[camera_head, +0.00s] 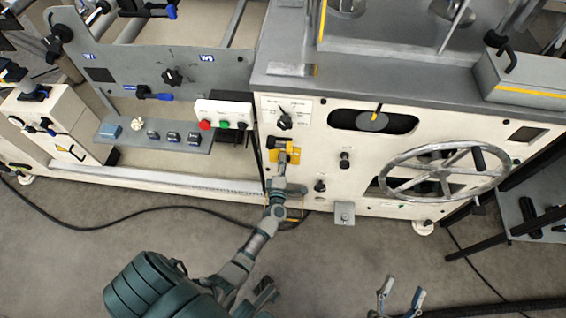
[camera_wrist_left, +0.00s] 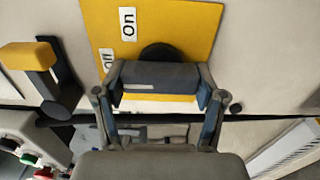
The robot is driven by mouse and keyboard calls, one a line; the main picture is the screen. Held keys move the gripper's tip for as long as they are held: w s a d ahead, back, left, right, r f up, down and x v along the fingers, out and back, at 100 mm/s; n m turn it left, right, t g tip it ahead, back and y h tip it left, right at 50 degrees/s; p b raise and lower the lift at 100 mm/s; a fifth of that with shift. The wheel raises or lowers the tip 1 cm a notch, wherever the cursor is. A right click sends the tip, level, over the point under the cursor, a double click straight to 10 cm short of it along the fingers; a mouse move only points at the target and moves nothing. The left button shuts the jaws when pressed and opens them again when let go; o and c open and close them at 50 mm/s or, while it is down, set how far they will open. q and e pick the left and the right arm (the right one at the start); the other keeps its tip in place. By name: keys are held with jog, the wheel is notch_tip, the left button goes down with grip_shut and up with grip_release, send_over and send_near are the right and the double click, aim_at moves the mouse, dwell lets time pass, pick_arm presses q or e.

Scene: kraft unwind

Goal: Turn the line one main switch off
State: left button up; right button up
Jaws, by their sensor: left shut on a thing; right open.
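The main switch has a yellow plate (camera_head: 293,157) on the cream cabinet front. The plate (camera_wrist_left: 190,25) also fills the top middle of the left wrist view, with an "On" label (camera_wrist_left: 128,24) and a partly hidden "Off" label (camera_wrist_left: 107,60). A dark round hub (camera_wrist_left: 158,53) shows behind my gripper. My left gripper (camera_head: 286,157) is shut on the switch handle in front of the plate. My right gripper (camera_head: 400,298) is open and empty, low over the floor.
A black selector knob (camera_head: 285,121) sits above the switch. A button box (camera_head: 222,116) with red and green buttons is to its left, and a large spoked handwheel (camera_head: 444,172) to its right. A yellow-tipped dark lever (camera_wrist_left: 42,62) is beside the plate. Cables lie on the floor.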

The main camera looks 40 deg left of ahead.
pick_arm(q)
jog(key=shift+s+f, duration=0.25)
jog(key=shift+f, duration=0.2)
jog(key=o, duration=1)
jog(key=shift+o, duration=0.7)
jog(key=shift+w+r, duration=0.1)
jog(key=shift+r, duration=0.05)
jog(key=shift+d+r, duration=0.1)
jog(key=v, duration=1.2)
jog(key=shift+a, duration=0.2)
